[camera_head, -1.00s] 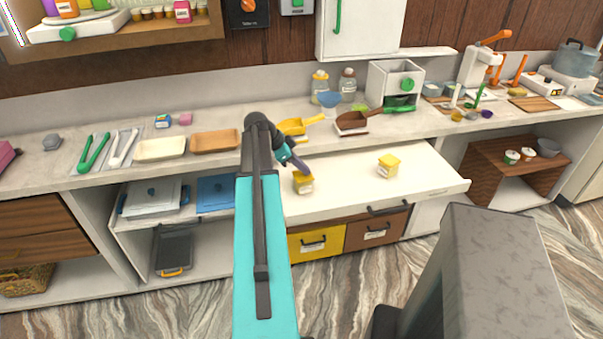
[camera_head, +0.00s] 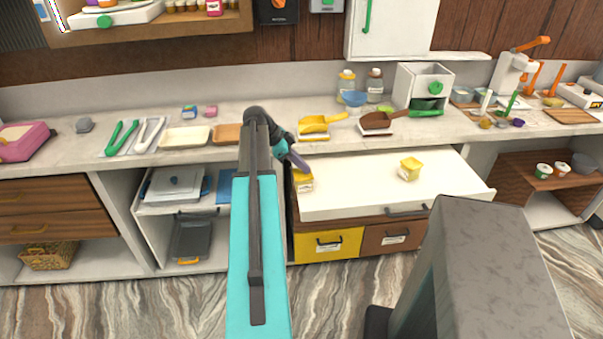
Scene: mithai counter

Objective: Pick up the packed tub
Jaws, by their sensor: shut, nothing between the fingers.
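Two small yellow tubs with pale labels stand on the white pulled-out surface below the counter. One tub (camera_head: 303,184) is at its left end, close to my gripper. The other tub (camera_head: 410,169) is farther right, near the middle, and looks slightly tilted. I cannot tell which one is the packed tub. My gripper (camera_head: 299,162), with purple fingers, is shut and empty just above the left tub. I cannot tell whether it touches that tub. My arm hides the area to the left.
The white pulled-out surface (camera_head: 360,190) is bare between the tubs. A yellow drawer (camera_head: 328,244) is below. Small white tubs (camera_head: 543,170) stand on the right shelf.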

